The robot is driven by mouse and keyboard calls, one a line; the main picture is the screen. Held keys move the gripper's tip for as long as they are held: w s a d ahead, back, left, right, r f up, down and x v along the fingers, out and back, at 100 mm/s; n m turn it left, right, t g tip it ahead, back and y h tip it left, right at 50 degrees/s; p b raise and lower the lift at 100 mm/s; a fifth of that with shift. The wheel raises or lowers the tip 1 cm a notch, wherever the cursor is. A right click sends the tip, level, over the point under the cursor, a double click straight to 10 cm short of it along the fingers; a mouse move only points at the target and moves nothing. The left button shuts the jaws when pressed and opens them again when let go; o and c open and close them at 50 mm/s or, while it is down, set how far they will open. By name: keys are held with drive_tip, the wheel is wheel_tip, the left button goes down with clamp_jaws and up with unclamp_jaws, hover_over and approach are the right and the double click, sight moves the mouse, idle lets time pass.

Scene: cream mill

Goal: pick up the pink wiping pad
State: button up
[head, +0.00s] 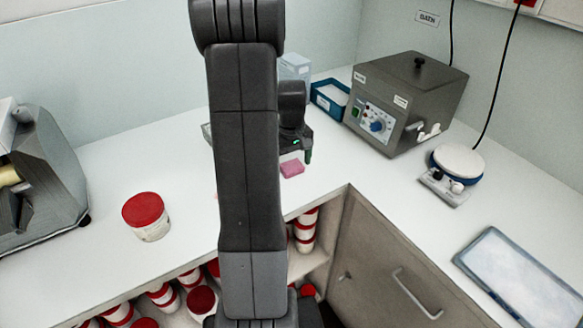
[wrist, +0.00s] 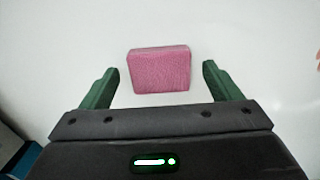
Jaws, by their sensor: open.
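The pink wiping pad (head: 292,168) lies on the white counter in the corner area, just right of my arm in the head view. In the wrist view the pad (wrist: 160,70) lies ahead of my gripper (wrist: 158,80), centred between its two green fingers. The fingers are spread wide with a gap on each side of the pad, and they do not touch it. In the head view my arm hides most of the gripper; a green fingertip shows just above and right of the pad.
A grey bath unit (head: 408,100) and a blue tray (head: 328,98) stand behind right. A round balance-like device (head: 458,162) and a clear flat tray (head: 522,275) are on the right counter. A red-lidded tub (head: 146,216) stands left; several more fill the shelf below.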

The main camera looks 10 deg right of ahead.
sight(291, 165)
drive_tip(key=c, duration=1.1)
drive_tip(key=shift+o, duration=0.2)
wheel_tip(291, 165, up, 10)
drive_tip(key=shift+b, duration=0.3)
